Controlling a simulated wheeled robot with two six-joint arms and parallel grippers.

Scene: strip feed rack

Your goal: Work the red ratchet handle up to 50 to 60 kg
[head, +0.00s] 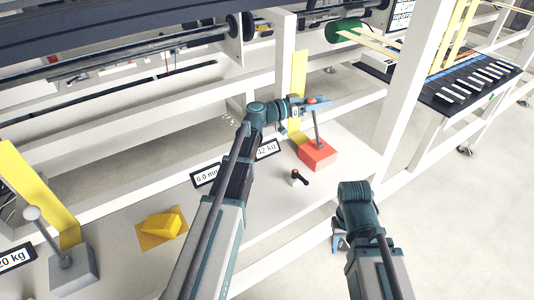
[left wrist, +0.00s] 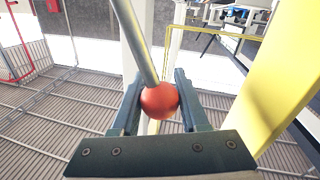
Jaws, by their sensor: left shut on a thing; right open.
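The red ratchet base (head: 318,154) sits on the white shelf, with a thin grey handle (head: 317,128) rising almost upright, leaning slightly left. My left gripper (head: 316,102) is shut on the red ball knob at the handle's top. In the left wrist view the red knob (left wrist: 160,100) lies between the two fingers, with the rod (left wrist: 135,42) running up from it. The kg display (head: 268,149) beside the ratchet seems to read 42 kg; my left arm hides its left part. My right gripper (head: 338,243) is open and low at the front, partly hidden by its own wrist.
A display (head: 205,177) reads 0.0 mm. A small black knob lever (head: 297,177) stands in front of the red ratchet. At left are a yellow block (head: 163,225), a grey ratchet (head: 72,270) and a cut-off display ending in 20 kg (head: 15,258). A white post (head: 402,90) stands right of the ratchet.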

